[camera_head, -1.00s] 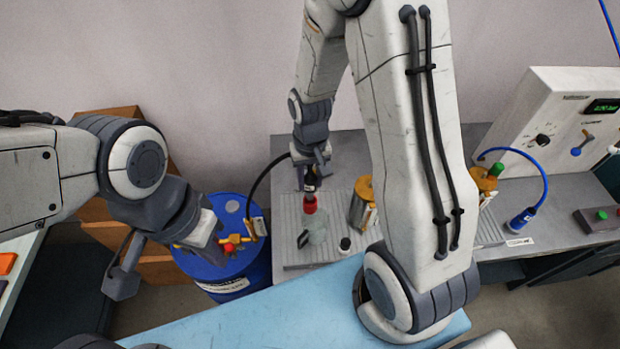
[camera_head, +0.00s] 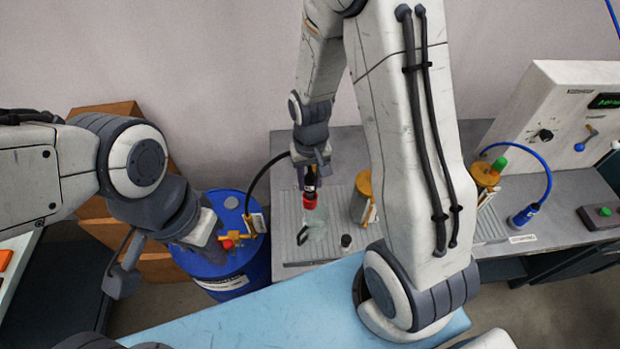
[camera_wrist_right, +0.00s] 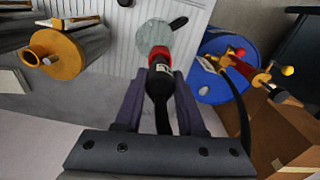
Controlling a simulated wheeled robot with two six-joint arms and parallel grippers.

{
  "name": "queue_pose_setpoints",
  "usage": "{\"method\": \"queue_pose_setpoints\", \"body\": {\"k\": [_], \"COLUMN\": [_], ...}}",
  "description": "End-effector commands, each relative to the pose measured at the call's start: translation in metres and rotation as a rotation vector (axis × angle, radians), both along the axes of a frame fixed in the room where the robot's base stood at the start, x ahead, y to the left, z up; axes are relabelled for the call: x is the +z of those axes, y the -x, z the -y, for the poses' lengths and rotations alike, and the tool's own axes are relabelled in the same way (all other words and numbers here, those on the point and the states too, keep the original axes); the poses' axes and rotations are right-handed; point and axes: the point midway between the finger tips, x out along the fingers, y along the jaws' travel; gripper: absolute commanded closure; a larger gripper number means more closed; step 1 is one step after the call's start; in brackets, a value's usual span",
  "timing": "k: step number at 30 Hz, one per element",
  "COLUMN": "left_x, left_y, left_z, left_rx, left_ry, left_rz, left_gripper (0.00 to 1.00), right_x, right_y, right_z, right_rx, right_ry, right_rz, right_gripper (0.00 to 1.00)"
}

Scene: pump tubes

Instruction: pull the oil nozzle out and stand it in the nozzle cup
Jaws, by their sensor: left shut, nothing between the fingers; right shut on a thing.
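The oil nozzle is a black piece with a red collar (camera_head: 310,200) on a black hose (camera_head: 262,180). My right gripper (camera_head: 312,178) is shut on its black body and holds it collar-down. The nozzle also shows between the fingers in the right wrist view (camera_wrist_right: 159,78). A clear cup (camera_head: 315,230), which looks like the nozzle cup, stands on the ribbed tray just below the red collar. I cannot tell whether the nozzle's tip is inside it. My left gripper (camera_head: 205,238) is shut and empty beside the blue drum's yellow fitting (camera_head: 246,236); its fingertips are mostly hidden.
The blue drum (camera_head: 232,270) stands left of the grey ribbed tray (camera_head: 290,252). A small black-topped item (camera_head: 346,241) is right of the cup. Gold-topped canisters (camera_head: 364,182) stand further right, partly behind my right arm. A light blue surface (camera_head: 250,320) lies in front.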

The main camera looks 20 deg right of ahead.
Motion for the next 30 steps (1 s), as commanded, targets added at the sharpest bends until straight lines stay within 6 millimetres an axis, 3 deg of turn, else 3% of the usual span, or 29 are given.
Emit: {"method": "queue_pose_setpoints", "body": {"k": [28,29,30], "left_x": [-0.019,-0.018,-0.018], "left_y": [0.000,0.000,0.000], "left_z": [0.000,0.000,0.000], "left_rx": [0.000,0.000,0.000], "left_ry": [0.000,0.000,0.000], "left_rz": [0.000,0.000,0.000], "left_gripper": [1.00,1.00,1.00], "right_x": [-0.025,-0.024,-0.023], "right_y": [0.000,0.000,0.000], "right_z": [0.000,0.000,0.000], "right_rx": [0.000,0.000,0.000], "right_ry": [0.000,0.000,0.000], "right_rz": [0.000,0.000,0.000], "right_gripper": [1.00,0.54,0.39]}}
